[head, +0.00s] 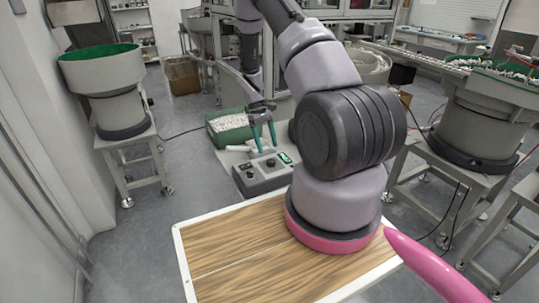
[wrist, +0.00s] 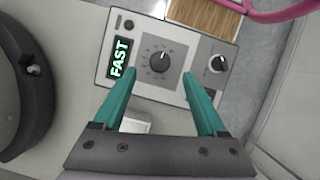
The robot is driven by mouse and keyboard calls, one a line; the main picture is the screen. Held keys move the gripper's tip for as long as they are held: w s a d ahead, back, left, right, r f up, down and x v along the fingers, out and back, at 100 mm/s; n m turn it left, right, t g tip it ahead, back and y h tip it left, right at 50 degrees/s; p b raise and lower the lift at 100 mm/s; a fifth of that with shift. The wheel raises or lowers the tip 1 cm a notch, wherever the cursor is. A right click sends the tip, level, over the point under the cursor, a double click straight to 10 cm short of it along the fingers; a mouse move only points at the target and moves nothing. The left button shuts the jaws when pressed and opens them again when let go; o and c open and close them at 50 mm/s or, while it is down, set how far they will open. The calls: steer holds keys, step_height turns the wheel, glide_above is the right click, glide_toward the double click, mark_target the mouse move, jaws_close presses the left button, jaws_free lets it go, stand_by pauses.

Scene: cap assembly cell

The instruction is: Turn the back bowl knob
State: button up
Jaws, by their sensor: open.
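A grey control box (head: 263,178) stands on a pale surface beyond the wooden board, and shows in the wrist view (wrist: 145,93). It has a large dark knob (wrist: 160,62) with a white pointer line on a dark dial plate, a smaller knob (wrist: 217,64) to the right, and a display (wrist: 121,57) reading "FAST". My gripper (wrist: 158,76) is open, its teal fingers either side of the large knob in the picture. In the head view my gripper (head: 266,147) is over the box. I cannot tell whether the fingers touch it. No label names the knobs.
A green bin (head: 229,135) of white parts stands behind the box. Bowl feeders stand at left (head: 104,75) and right (head: 475,115); another bowl (head: 368,62) is partly behind my arm. The wooden board (head: 222,248) is clear around my arm's base.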

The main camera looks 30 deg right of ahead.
steer(key=v, duration=0.5)
stand_by(0.3)
steer(key=s+a+r+m+t+y, duration=0.1)
steer(key=s+a+r+m+t, duration=0.15)
steer(key=r, duration=1.15)
steer(key=s+a+r+m+t+y, duration=0.1)
steer(key=s+a+r+t, duration=0.25)
steer(key=r, duration=0.95)
steer(key=s+a+r+m+t, duration=0.1)
steer(key=s+a+r+t, duration=0.1)
steer(key=s+r, duration=0.5)
steer(key=s+a+r+m+t+y, duration=0.1)
steer(key=s+a+r+m+t, duration=0.1)
steer(key=s+r, duration=0.5)
steer(key=s+a+t, duration=0.1)
steer(key=s+a, duration=0.1)
steer(key=s, duration=0.3)
steer(key=shift+a, duration=0.15)
